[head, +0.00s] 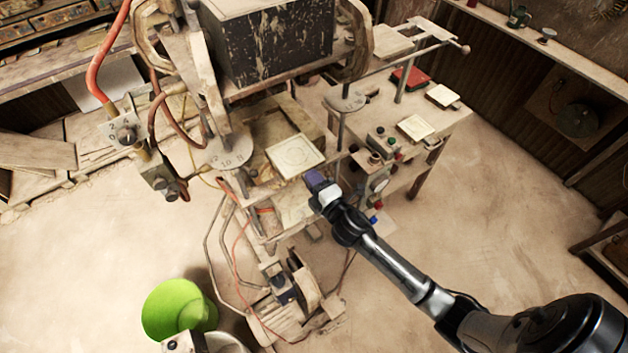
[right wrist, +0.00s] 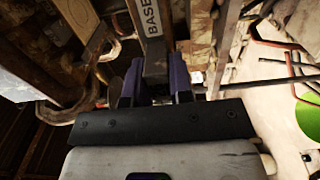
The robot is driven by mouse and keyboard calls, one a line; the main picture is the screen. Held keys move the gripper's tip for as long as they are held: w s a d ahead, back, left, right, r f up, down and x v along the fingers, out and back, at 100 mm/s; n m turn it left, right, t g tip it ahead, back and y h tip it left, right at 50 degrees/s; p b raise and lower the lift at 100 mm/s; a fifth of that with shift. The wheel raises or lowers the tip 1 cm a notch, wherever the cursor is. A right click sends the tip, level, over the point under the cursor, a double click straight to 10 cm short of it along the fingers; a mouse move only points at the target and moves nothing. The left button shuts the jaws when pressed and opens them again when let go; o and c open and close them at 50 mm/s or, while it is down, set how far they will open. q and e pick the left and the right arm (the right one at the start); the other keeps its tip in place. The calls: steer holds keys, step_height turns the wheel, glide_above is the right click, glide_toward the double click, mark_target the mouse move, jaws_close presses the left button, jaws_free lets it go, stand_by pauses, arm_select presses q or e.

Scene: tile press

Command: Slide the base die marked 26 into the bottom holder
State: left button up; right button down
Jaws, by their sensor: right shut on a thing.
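My right gripper (head: 318,182), with purple fingers, is at the front of the press, beside the lower right edge of a pale square plate (head: 295,156) with a faint pattern. In the right wrist view the fingers (right wrist: 154,85) are shut on the narrow end of a grey piece lettered BASE (right wrist: 152,18), the base die. Its number is not readable. The worn press bed (head: 283,117), where the bottom holder appears to be, lies behind the plate under the dark upper block (head: 265,45). How far the die sits in the holder cannot be told. My left gripper is not seen.
A side table right of the press carries pale tiles (head: 415,128), a red item (head: 409,77) and a button box (head: 381,143). Hoses and a gauge box (head: 124,130) hang at the left. A green bucket (head: 178,309) stands on the floor. Open floor lies to the right.

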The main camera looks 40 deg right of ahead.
mark_target(303, 167)
steer(key=shift+w+r, duration=0.1)
steer(key=shift+w, duration=0.1)
steer(key=shift+w, duration=0.8)
steer(key=shift+w+d, duration=0.1)
stand_by(0.3)
steer(key=shift+w, duration=0.1)
steer(key=shift+w+d, duration=0.15)
steer(key=shift+w, duration=1.15)
steer(key=shift+w+b, duration=0.1)
steer(key=shift+b, duration=0.2)
